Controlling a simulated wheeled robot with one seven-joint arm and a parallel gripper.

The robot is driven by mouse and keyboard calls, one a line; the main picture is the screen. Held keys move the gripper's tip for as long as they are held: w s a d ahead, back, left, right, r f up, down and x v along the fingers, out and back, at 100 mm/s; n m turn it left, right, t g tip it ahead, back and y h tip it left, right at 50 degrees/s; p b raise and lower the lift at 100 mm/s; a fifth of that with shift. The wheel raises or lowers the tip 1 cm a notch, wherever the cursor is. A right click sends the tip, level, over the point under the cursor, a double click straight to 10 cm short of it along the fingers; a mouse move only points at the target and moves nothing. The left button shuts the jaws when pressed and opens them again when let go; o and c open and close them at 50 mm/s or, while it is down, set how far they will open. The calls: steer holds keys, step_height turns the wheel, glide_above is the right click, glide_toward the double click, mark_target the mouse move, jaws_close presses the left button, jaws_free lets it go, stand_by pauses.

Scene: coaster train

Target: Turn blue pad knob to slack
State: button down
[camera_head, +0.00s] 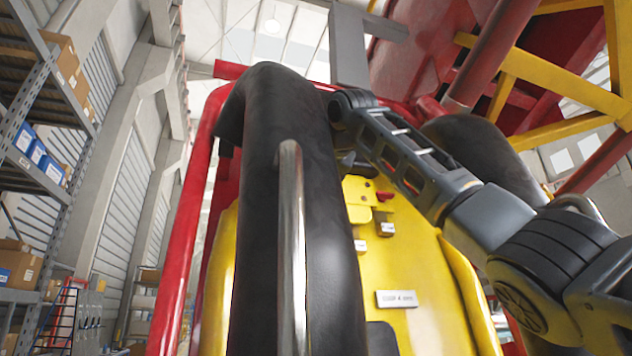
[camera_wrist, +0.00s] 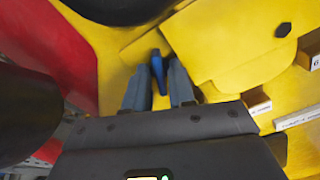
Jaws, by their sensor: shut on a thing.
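The blue knob (camera_wrist: 157,68) shows in the wrist view as a narrow blue handle against a yellow panel (camera_wrist: 225,45). My gripper (camera_wrist: 158,80) has one grey finger on each side of it and is shut on it. The knob stands roughly upright in that picture, with a slight tilt. In the head view my arm reaches from the lower right to the black padded restraint (camera_head: 285,120). There the knob is hidden, and my fingers cannot be made out clearly. I cannot read any slack marking.
A metal grab bar (camera_head: 291,240) runs along the restraint. A yellow seat back (camera_head: 415,270) with small labels lies behind. Red tubing (camera_head: 190,230) stands at the left. In the wrist view, dark padding crowds the left and top. Storage shelves (camera_head: 45,140) stand far left.

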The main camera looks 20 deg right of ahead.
steer(key=shift+f, duration=0.15)
steer(key=c, duration=1.2)
jaws_free()
